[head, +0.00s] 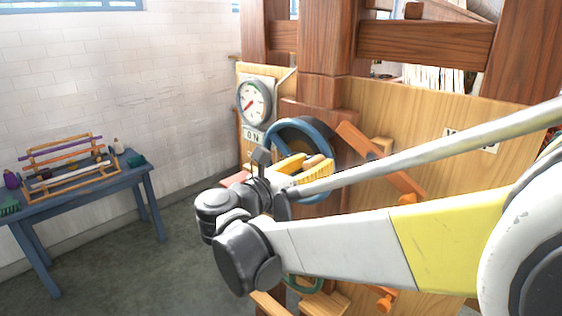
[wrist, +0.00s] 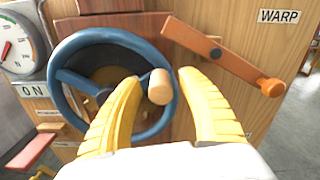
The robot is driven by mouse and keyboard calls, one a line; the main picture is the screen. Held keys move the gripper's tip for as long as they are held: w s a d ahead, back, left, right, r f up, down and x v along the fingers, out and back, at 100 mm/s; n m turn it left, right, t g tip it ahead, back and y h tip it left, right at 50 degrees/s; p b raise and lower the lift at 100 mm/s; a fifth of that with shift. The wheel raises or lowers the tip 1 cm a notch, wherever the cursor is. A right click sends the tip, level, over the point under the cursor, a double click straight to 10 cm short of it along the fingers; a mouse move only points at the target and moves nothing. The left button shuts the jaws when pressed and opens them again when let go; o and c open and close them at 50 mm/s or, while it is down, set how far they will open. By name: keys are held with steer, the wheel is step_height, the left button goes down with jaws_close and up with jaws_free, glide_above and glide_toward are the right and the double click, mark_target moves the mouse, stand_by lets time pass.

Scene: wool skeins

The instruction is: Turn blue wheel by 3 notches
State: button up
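The blue wheel (head: 294,129) is mounted upright on the wooden panel; it also shows in the wrist view (wrist: 62,62). It has a blue rim, a spoke and a pale wooden knob (wrist: 160,87) at its right side. My gripper (wrist: 158,78) has two yellow fingers spread apart, with the knob seen between their tips. A gap shows on the knob's right side; whether the left finger touches it I cannot tell. In the head view my gripper (head: 303,168) is in front of the wheel and hides its lower part.
An orange lever (wrist: 222,57) with a knob is right of the wheel, near a WARP label (wrist: 283,16). A dial gauge (head: 253,103) with a red needle is at the left, above an ON label (head: 253,134). A blue table (head: 75,189) with a small loom stands far left.

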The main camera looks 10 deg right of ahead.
steer(key=v, duration=1.2)
steer(key=s+d+f+m+g+y, duration=0.2)
steer(key=s+d+f+m+y, duration=0.1)
steer(key=d+f+m, duration=0.3)
steer(key=s+d+f+m+g+y, duration=0.25)
steer(key=d+f+m, duration=0.2)
steer(key=d, duration=0.25)
steer(key=s+a+f+m+y, duration=0.1)
steer(key=s+f+m+y, duration=0.2)
steer(key=m, duration=0.5)
steer(key=s+a+f+m+t+y, duration=0.1)
steer(key=s+f+m+y, duration=0.3)
steer(key=m, duration=0.4)
steer(key=shift+s+a+f+y, duration=0.2)
steer(key=shift+s+a+y, duration=0.2)
steer(key=shift+s+y, duration=0.5)
